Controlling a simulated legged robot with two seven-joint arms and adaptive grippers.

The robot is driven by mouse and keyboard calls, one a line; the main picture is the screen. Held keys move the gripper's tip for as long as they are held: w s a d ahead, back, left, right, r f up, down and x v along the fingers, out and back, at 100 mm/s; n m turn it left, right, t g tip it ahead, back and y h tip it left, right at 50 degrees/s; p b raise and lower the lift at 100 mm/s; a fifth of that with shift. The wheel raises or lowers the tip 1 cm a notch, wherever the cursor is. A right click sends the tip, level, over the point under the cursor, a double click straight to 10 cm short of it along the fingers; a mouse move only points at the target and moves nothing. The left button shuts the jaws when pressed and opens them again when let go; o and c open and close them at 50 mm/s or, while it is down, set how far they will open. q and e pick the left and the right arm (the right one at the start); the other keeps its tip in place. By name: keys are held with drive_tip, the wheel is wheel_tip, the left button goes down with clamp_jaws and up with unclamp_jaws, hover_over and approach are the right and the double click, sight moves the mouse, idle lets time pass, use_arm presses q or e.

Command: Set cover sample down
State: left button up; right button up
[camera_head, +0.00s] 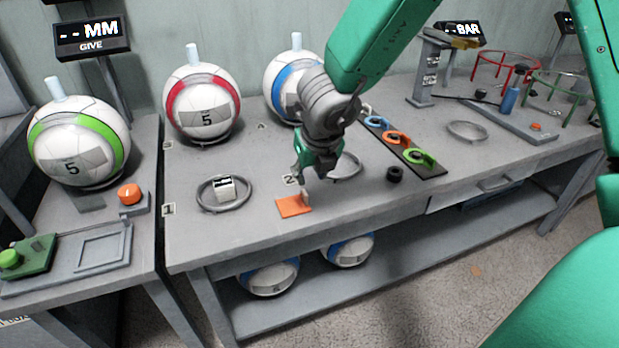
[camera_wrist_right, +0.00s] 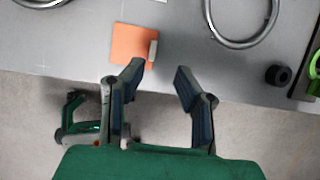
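The cover sample, a flat orange square (camera_head: 293,206) with a small light tab on its edge, lies on the grey table (camera_head: 240,238) near the front edge. It also shows in the right wrist view (camera_wrist_right: 130,44). My right gripper (camera_head: 318,174) is just above and beside it, pointing down. In the right wrist view the gripper's fingers (camera_wrist_right: 160,73) are wide apart with nothing between them. The tab lies just ahead of the left fingertip; contact is not clear. My left gripper cannot be made out in either view.
A metal ring with a small white device (camera_head: 224,189) lies left of the sample. A black knob (camera_head: 395,174) and a dark strip with coloured rings (camera_head: 409,147) lie to the right. Red (camera_head: 202,102) and blue balls stand behind. Bare table surrounds the sample.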

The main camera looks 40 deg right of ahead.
drive_tip(key=shift+p+v, duration=0.55)
drive_tip(key=shift+v, duration=1.45)
drive_tip(key=shift+a, duration=0.15)
